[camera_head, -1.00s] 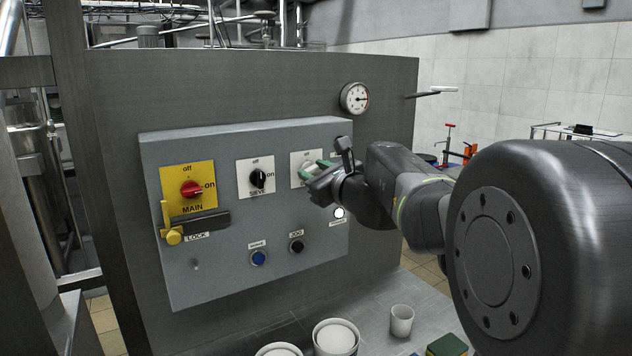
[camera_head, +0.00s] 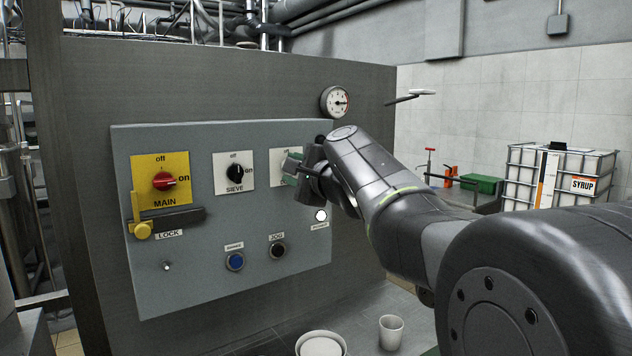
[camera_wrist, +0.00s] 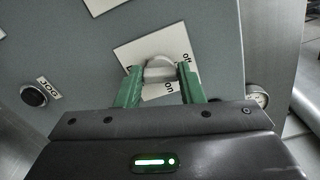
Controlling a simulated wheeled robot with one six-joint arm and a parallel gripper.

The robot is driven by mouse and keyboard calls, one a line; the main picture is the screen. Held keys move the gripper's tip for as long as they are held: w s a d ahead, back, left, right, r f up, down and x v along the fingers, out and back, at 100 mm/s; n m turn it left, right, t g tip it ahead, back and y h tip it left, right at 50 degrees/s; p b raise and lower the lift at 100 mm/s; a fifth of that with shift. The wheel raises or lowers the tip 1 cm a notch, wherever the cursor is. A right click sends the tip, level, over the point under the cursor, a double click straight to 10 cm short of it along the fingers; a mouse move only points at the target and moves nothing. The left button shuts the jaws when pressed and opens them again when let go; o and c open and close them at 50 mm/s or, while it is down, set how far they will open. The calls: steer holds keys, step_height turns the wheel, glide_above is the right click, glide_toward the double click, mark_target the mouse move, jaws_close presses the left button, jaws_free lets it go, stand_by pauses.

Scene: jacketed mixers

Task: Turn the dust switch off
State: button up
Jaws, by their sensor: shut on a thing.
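The dust switch is the third switch on the grey control panel, on a white plate (camera_head: 280,155) marked "off" at the top; my gripper hides most of it in the head view. In the wrist view its pale grey knob (camera_wrist: 160,66) sits on the white plate (camera_wrist: 128,55), with "off" and "on" printed beside it. My gripper (camera_head: 292,172) reaches the panel from the right. Its green fingers, also in the wrist view (camera_wrist: 160,76), are shut on the knob, one on each side. I cannot tell exactly where the knob points.
To the left are the SIEVE switch (camera_head: 235,171) and the red MAIN switch (camera_head: 164,181) with a yellow-handled lock (camera_head: 142,229). Below are a blue button (camera_head: 235,262) and the black JOG button (camera_head: 277,250). Cups (camera_head: 391,332) stand below the panel.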

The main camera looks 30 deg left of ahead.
steer(key=shift+f+n+b, duration=0.15)
steer(key=shift+n+b, duration=1)
steer(key=shift+n, duration=0.45)
steer(key=o, duration=1)
steer(key=b+v, duration=0.2)
steer(key=v, duration=1.2)
steer(key=shift+a+b, duration=0.1)
steer(key=shift+b, duration=0.3)
